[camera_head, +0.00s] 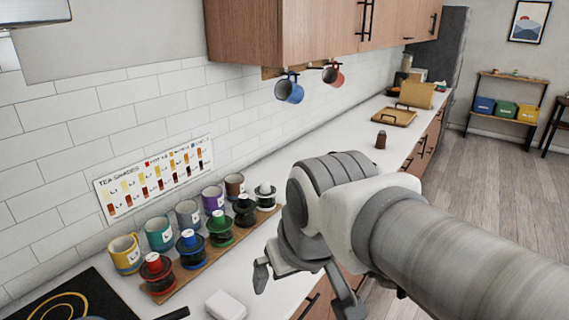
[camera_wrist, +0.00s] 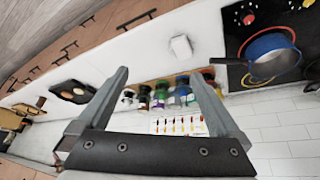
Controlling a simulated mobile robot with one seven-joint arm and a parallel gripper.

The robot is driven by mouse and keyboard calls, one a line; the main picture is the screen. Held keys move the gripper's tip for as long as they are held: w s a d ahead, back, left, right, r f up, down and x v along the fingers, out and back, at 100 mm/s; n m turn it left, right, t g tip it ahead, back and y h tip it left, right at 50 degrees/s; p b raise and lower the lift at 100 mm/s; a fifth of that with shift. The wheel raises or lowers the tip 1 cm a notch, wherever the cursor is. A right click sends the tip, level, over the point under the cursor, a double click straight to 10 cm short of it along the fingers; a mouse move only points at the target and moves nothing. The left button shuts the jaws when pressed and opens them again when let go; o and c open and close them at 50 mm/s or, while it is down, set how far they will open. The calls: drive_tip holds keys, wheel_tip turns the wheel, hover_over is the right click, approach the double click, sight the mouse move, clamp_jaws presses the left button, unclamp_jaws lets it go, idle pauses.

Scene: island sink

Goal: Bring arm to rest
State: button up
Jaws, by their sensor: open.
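My gripper (camera_head: 305,285) is at the end of my arm, above the front edge of the white counter (camera_head: 100,286). Its two fingers stand apart with nothing between them. It also shows in the wrist view (camera_wrist: 163,92), with the fingers spread and the counter seen beyond them. In the head view, my arm comes in from the lower right and hides part of the counter and the cabinets below.
Several mugs, such as a yellow one (camera_head: 125,254), and lidded jars, such as a red-topped one (camera_head: 157,274), stand left of my gripper. A white box (camera_head: 225,306) lies nearby. A blue pot (camera_wrist: 271,57) sits on the stove. The wooden floor (camera_head: 490,200) at right is clear.

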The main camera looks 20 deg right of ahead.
drive_tip(key=shift+s+d+m, duration=0.2)
drive_tip(key=shift+s+m, duration=0.1)
drive_tip(key=shift+s, duration=0.75)
